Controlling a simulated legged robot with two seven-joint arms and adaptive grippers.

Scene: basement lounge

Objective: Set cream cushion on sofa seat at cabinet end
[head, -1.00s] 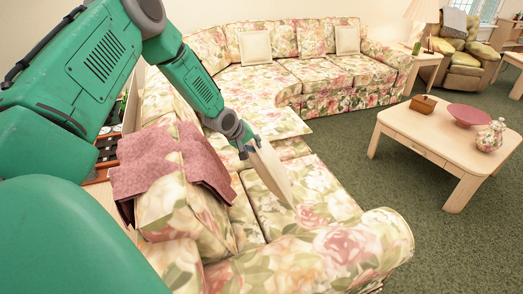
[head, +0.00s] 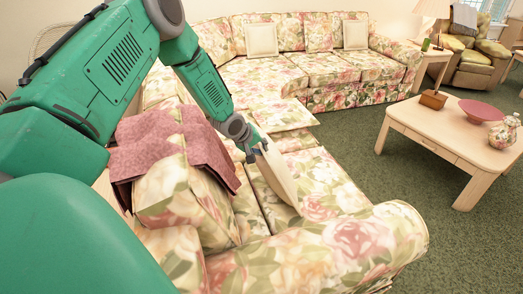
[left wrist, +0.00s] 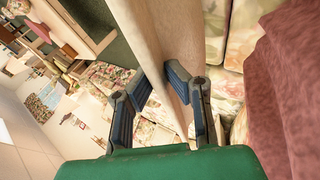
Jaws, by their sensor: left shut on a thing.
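The cream cushion (head: 279,180) is held on edge, tilted, above the near floral sofa seat (head: 335,186). My left gripper (head: 259,147) is shut on its upper edge. In the left wrist view the blue-grey fingers of the gripper (left wrist: 165,98) stand on both sides of the pale cushion (left wrist: 160,35). The lower tip of the cushion is close to the seat; I cannot tell whether it touches. My right gripper is out of view. I cannot make out the cabinet in the head view.
A mauve throw (head: 165,148) drapes over the sofa back beside the arm. The rolled sofa arm (head: 365,243) stands in front. Two more cream cushions (head: 261,39) (head: 355,35) rest on the far section. A coffee table (head: 450,130) stands at right, with open carpet between.

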